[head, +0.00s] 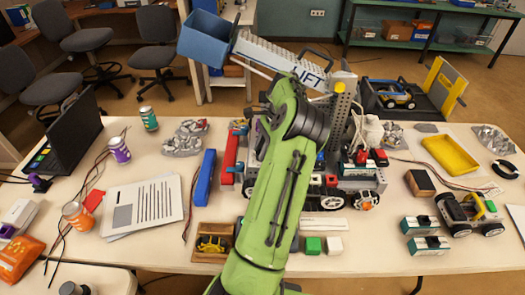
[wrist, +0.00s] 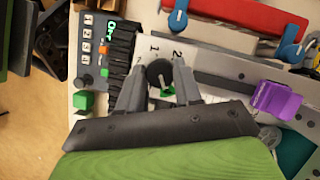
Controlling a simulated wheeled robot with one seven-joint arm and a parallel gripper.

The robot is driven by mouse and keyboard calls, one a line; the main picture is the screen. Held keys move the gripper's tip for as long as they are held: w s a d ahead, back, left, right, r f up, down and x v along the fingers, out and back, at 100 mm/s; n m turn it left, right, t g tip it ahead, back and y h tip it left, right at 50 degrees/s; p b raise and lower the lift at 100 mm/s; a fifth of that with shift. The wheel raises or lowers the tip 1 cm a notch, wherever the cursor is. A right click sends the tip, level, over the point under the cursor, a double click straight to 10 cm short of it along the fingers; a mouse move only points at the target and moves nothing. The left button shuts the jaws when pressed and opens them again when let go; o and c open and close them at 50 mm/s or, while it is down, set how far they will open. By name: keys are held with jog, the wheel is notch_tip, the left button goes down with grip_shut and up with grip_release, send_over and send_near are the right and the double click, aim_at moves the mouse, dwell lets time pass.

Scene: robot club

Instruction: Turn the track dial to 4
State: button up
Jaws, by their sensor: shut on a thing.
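The track dial (wrist: 159,73) is a round black knob on a pale panel (wrist: 215,65) in the wrist view. The printed numbers 1 and 2 show above it; any other numbers are hidden by my fingers or too small to read. A small green patch shows just below the knob. I cannot read clearly which number the knob points to. My gripper (wrist: 160,76) is shut on the dial, one grey finger on each side of it. In the head view my green arm covers the dial and the gripper.
In the wrist view, a numbered control box (wrist: 95,48) lies left of the dial, a red bar with blue levers (wrist: 250,25) above, and a purple part (wrist: 276,101) to the right. In the head view, a blue bin on a lift arm (head: 207,38) rises behind my arm.

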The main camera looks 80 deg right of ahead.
dwell(0.3)
jog(key=o, duration=1)
jog(key=shift+r, duration=0.1)
jog(key=p+v, duration=0.6)
jog(key=v, duration=0.9)
jog(key=shift+s+d+r+p, duration=0.15)
jog(key=shift+r+p, duration=0.1)
jog(key=shift+p, duration=0.15)
